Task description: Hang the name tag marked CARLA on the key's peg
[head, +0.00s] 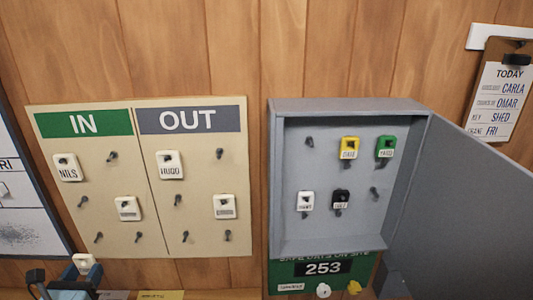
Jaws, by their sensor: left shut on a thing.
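My left gripper (80,275) is at the bottom left, below the IN side of the board. It is shut on a white tag (84,261) whose name I cannot read. The open grey key cabinet (350,106) is at the centre right. Inside hang a yellow key tag (349,148), a green one (385,147), a white one (305,201) and a black one (341,200). Their labels are too small to read surely. Bare pegs show at the cabinet's upper left (309,142) and lower right (375,192). My right gripper is not in view.
The IN/OUT board (147,240) holds a NILS tag (67,167), a HUGO tag (170,165), two other white tags and several bare pegs. The cabinet door (450,210) stands open to the right. A clipboard (505,95) reads TODAY, CARLA, OMAR, SHED, FRI. A 253 sign (323,268) is below the cabinet.

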